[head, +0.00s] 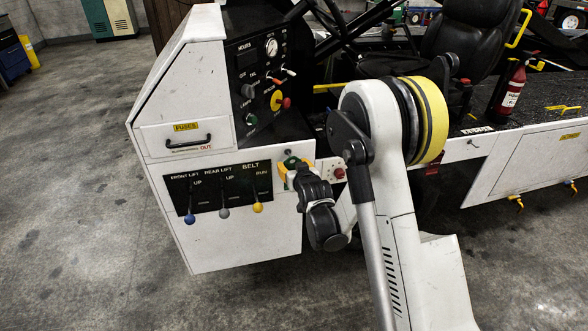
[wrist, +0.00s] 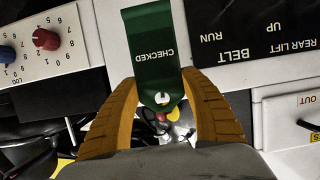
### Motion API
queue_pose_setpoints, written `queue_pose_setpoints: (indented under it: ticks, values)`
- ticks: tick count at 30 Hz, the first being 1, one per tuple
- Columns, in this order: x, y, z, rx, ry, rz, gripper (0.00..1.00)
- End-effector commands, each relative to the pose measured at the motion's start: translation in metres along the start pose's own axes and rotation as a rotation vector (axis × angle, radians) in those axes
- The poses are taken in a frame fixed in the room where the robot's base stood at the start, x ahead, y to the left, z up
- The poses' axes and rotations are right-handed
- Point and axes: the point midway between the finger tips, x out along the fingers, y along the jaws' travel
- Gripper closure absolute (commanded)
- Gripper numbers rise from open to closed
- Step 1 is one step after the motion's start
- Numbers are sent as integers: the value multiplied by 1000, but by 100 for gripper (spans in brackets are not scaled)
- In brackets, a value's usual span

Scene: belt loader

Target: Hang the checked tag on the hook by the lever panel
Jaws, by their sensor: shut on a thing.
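The green tag (wrist: 153,40), marked CHECKED, is between the two orange fingers of my gripper (wrist: 159,78) in the wrist view. My gripper is shut on it, near the end with the pale eyelet (wrist: 162,98). In the head view the tag (head: 291,162) is a small green patch beside my gripper (head: 287,175), mostly covered by the gripper. The black lever panel (head: 241,187) is just left of my gripper; it shows upside down in the wrist view (wrist: 250,25). I cannot make out the hook clearly in either view.
Blue, grey and yellow levers (head: 257,207) stick out below the panel. A drawer with a black handle (head: 188,142) is above it. A white panel with red and blue knobs (wrist: 46,39) is close by. The dark seat (head: 462,40) is behind my arm. Floor at left is clear.

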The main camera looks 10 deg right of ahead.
Motion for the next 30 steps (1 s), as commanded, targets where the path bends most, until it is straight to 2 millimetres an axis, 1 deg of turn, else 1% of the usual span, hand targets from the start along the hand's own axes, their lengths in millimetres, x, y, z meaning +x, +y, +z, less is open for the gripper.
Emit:
queue_pose_setpoints:
  ticks: [12, 18, 24, 30]
  values:
    - [27, 0, -8, 0, 0, 0, 77]
    - [37, 0, -5, 0, 0, 0, 77]
    - [41, 0, -3, 0, 0, 0, 77]
    - [42, 0, -3, 0, 0, 0, 77]
